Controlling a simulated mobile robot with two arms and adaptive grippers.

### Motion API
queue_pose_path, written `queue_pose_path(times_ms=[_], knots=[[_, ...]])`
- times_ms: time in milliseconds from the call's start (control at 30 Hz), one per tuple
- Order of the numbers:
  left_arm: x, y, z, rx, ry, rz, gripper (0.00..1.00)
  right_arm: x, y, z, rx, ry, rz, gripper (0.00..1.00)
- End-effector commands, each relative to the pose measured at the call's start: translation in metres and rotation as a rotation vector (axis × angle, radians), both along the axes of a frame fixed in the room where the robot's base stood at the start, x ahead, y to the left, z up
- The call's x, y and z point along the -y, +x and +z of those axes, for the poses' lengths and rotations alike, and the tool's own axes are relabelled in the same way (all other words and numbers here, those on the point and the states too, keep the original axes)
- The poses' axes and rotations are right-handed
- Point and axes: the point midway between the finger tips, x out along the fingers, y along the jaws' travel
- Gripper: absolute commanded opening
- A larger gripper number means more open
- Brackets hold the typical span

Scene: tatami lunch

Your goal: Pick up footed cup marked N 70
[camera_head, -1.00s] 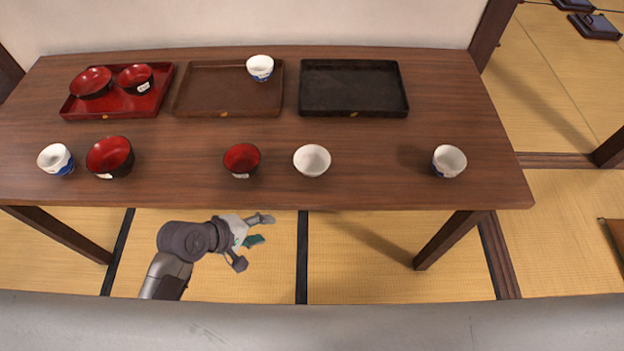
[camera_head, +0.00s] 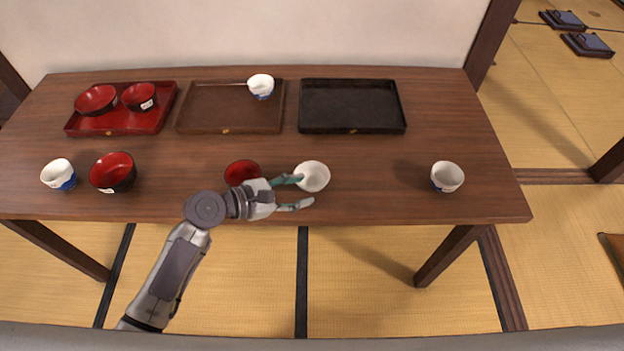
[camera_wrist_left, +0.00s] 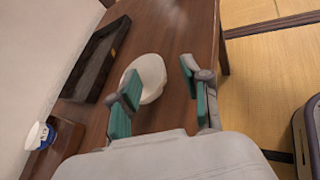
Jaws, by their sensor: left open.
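A plain white cup (camera_head: 313,176) stands upright near the front middle of the table; it also shows in the left wrist view (camera_wrist_left: 151,76). No N 70 mark is legible on any cup. My left gripper (camera_head: 300,192) is open and empty, its fingertips at the left and front side of this white cup. In the left wrist view the cup shows between and beyond the teal-padded fingers (camera_wrist_left: 160,78), and one finger hides part of it. I cannot tell whether they touch. My right gripper is not in view.
A red bowl (camera_head: 240,171) stands close behind my left wrist, partly hidden. A white-grey cup (camera_head: 447,175) is at the right. At the left are a blue-white cup (camera_head: 57,173) and a dark red bowl (camera_head: 113,171). Red (camera_head: 159,113), brown (camera_head: 202,121) and black trays (camera_head: 350,107) line the back.

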Motion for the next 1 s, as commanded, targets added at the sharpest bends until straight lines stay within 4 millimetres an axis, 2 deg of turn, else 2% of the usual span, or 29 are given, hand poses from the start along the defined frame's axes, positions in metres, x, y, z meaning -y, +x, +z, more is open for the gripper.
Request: queue_pose_path(times_ms=[100,267,467,600,867,1000], knots=[[0.012,0.007,-0.006,0.0,0.0,0.0,0.48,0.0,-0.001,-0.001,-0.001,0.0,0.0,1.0],[0.019,0.012,-0.01,0.001,0.002,0.0,0.48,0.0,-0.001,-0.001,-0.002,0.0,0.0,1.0],[0.038,0.032,-0.022,0.001,0.002,0.0,0.48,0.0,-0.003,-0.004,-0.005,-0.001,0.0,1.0],[0.05,0.039,-0.028,0.003,0.003,0.0,0.48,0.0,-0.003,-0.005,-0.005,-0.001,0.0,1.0],[0.053,0.04,-0.029,0.003,0.004,-0.001,0.48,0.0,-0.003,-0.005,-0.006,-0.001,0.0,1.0],[0.053,0.04,-0.029,0.003,0.004,-0.001,0.28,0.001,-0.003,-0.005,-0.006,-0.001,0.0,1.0]])
